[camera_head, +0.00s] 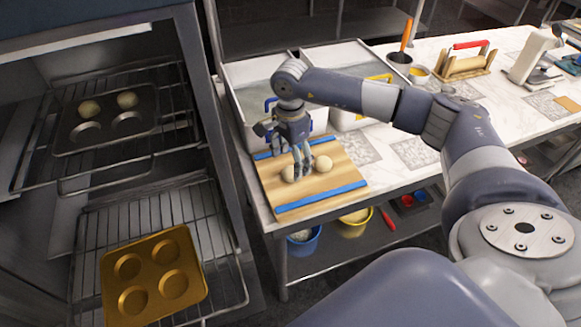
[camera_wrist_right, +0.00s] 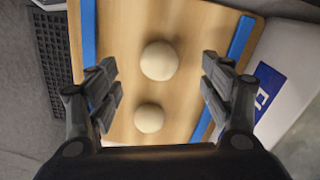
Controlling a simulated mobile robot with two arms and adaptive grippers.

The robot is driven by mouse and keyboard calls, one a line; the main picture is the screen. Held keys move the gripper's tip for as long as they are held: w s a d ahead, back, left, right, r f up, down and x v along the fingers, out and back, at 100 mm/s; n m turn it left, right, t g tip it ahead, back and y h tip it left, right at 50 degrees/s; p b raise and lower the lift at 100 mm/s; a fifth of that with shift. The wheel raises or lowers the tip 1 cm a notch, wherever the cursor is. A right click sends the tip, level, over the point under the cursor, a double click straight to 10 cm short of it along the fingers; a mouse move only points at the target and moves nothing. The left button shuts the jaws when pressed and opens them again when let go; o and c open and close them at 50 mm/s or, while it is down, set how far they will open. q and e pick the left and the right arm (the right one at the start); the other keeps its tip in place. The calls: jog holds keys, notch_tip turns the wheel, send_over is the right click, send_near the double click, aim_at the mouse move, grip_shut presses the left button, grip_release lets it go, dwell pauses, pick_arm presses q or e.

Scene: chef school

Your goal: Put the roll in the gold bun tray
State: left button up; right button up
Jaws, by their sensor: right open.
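Two pale round rolls lie on a wooden board with blue edge strips (camera_head: 320,203). One roll (camera_head: 323,163) is to the right, the other roll (camera_head: 289,174) is to the left, close by my right gripper (camera_head: 300,172). In the right wrist view the rolls (camera_wrist_right: 159,61) and (camera_wrist_right: 149,118) lie between the open, empty fingers of that gripper (camera_wrist_right: 160,88), which hangs over the board. The gold bun tray (camera_head: 152,277) has empty round cups and sits on the lower oven rack at the left. My left gripper is not in view.
A dark bun tray (camera_head: 105,120) on the upper rack holds two rolls in its far cups; its near cups are empty. White bins (camera_head: 245,75) stand behind the board. The oven's side wall (camera_head: 205,100) stands between racks and table. Buckets (camera_head: 355,215) sit on the shelf below.

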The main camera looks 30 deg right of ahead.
notch_tip(320, 180, down, 2)
jog(key=shift+f, duration=0.25)
jog(key=c, duration=1.2)
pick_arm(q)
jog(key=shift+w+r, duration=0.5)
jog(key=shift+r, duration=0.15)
pick_arm(e)
jog(key=shift+c, duration=0.4)
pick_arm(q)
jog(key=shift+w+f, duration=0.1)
